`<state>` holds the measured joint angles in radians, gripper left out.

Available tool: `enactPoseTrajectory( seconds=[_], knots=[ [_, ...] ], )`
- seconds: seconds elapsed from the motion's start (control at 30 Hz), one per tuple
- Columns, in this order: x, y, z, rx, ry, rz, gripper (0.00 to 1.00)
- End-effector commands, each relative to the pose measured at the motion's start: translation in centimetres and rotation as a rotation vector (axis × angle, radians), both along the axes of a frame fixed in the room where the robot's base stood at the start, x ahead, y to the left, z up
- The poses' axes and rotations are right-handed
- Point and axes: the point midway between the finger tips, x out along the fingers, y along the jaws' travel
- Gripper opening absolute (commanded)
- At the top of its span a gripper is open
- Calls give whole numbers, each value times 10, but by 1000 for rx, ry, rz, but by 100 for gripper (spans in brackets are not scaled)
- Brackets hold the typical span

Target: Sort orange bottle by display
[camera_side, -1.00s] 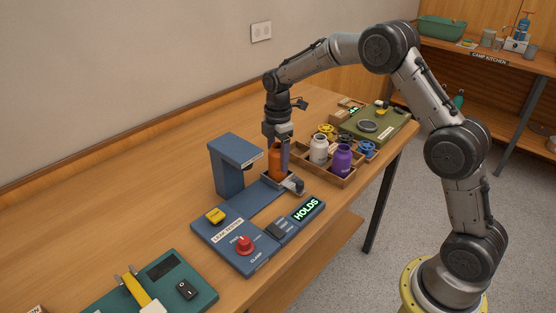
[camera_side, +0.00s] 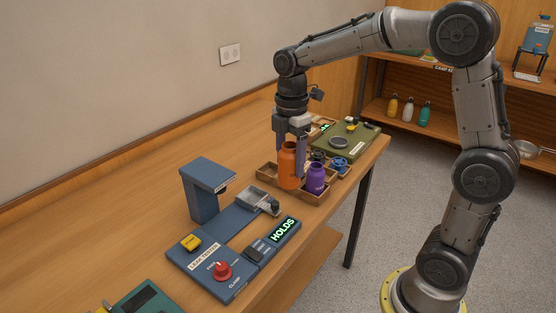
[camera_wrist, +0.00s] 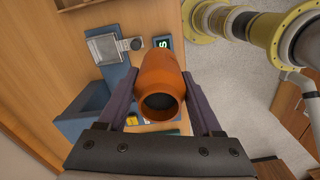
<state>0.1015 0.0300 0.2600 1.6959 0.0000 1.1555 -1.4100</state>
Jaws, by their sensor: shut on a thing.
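My gripper (camera_side: 290,156) is shut on the orange bottle (camera_side: 288,170), upright at the left side of a wooden tray (camera_side: 313,198). Whether its base touches the tray I cannot tell. In the wrist view the bottle (camera_wrist: 158,82) sits between the two fingers (camera_wrist: 159,104), its open mouth toward the camera. The blue leak tester (camera_side: 208,262) has a lit green display (camera_side: 284,230) reading HOLDS. Its clamp cradle (camera_side: 259,201) is empty. The purple bottle (camera_side: 316,179) stands in the tray, right of the orange one.
The tester's upright head (camera_side: 207,190) stands left of the cradle. A green board (camera_side: 344,141) and blue cap-like parts (camera_side: 339,164) lie beyond the tray. A teal device (camera_side: 148,299) is at the near left. The tabletop behind the tester is clear.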

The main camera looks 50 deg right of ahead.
Motion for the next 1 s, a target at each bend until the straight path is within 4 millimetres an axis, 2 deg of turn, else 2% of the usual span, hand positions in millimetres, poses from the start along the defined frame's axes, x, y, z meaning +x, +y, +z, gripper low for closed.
enactPoseTrajectory(
  seconds=[0.17,0.37,0.67,0.9,1.0],
  knots=[
    [-5,0,19,0,-5,0,0],
    [-5,1,56,-1,-7,0,0],
    [19,-66,56,0,-1,-130,0],
    [30,-145,56,0,-1,-267,0],
    [29,-173,55,0,0,-310,0]
  ],
)
